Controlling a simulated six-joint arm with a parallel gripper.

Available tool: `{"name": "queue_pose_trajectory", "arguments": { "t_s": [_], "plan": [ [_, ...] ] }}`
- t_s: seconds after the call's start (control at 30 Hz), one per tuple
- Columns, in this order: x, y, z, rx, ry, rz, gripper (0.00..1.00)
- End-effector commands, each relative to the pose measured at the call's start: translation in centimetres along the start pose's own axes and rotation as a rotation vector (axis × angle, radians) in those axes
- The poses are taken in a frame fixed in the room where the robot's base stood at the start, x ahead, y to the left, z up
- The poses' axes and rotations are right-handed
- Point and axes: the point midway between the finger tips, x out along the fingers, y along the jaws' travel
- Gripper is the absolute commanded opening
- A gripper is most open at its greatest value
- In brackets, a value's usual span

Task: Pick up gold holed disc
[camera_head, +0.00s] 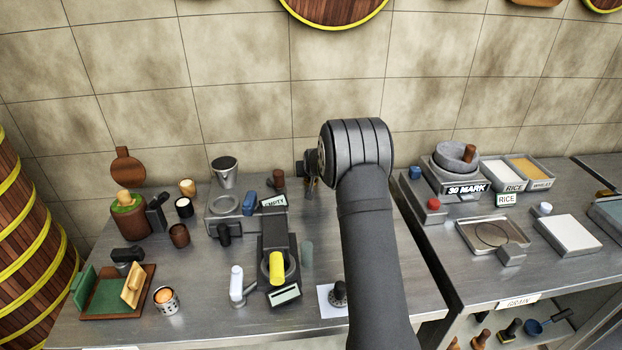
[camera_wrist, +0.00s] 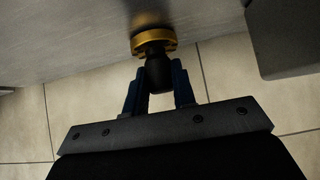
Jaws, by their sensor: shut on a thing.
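The gold disc (camera_wrist: 150,43) shows in the wrist view as a thick gold rim with a dark knob (camera_wrist: 156,72) on it. In the head view my gripper (camera_head: 309,170) is over the back of the left counter, near the wall, mostly hidden by my own wrist. The disc is hardly visible there.
The left counter (camera_head: 210,322) holds a steamer base with a yellow cylinder (camera_head: 277,268), a white-handled tool (camera_head: 237,285), a dark knob on white paper (camera_head: 339,293) and several cups. A gap separates it from the right counter, with trays and a scale (camera_head: 455,182).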

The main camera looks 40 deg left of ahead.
Motion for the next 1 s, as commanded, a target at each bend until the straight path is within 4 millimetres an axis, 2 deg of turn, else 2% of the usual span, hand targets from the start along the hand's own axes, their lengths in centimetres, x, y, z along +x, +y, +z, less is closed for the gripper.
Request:
{"name": "queue_pose_trajectory", "arguments": {
  "t_s": [1.0],
  "plan": [
    [-2.3,0.0,-2.5,0.000,0.002,0.000,0.00]
  ]
}}
